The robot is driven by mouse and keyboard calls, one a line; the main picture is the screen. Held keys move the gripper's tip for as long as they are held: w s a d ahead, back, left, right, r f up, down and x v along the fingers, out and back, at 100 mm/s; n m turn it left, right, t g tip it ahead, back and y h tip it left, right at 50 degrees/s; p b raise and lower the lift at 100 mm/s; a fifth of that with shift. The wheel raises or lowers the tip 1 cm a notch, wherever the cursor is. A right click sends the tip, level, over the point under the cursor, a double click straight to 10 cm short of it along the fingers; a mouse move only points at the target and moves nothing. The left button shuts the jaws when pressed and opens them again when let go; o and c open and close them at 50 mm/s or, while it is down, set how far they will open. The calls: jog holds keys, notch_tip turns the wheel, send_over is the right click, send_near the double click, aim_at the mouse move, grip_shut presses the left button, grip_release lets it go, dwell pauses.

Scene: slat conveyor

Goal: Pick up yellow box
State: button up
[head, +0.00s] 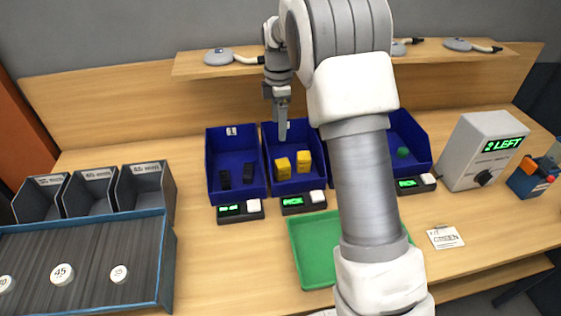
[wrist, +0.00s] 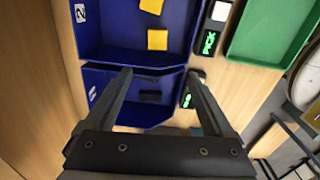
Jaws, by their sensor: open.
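Two yellow boxes (head: 283,168) (head: 304,160) lie inside the middle blue bin (head: 300,188). In the wrist view both yellow boxes (wrist: 157,39) (wrist: 151,6) show in the upper part, one cut by the top edge. My gripper (head: 282,134) hangs pointing down over the middle bin, above and behind the boxes in the head view. In the wrist view my gripper (wrist: 160,75) is open and empty, its fingers spread over the neighbouring blue bin with black boxes. The yellow boxes are beyond the fingertips, not between them.
The left blue bin (head: 213,150) holds black boxes (head: 248,174). The right blue bin (head: 424,150) holds a green item (head: 403,153), partly behind my arm. A green tray (head: 312,270) lies in front. A lit "PICK" display (head: 293,201) is below the middle bin. A shelf (head: 200,68) runs behind.

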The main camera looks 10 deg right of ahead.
aim_at(283, 162)
jog(key=shift+n, duration=0.3)
jog(key=f, duration=0.4)
jog(key=f+p, duration=0.1)
jog(key=f, duration=0.4)
jog(key=w+f, duration=0.1)
jog(key=f, duration=0.3)
jog(key=shift+w+f, duration=0.1)
jog(key=shift+f, duration=0.1)
jog(key=f, duration=0.2)
jog(key=d+f+p, duration=0.1)
jog(key=f, duration=0.1)
jog(key=shift+d, duration=0.2)
jog(key=shift+f+p, duration=0.3)
jog(key=shift+f, duration=0.3)
grip_shut()
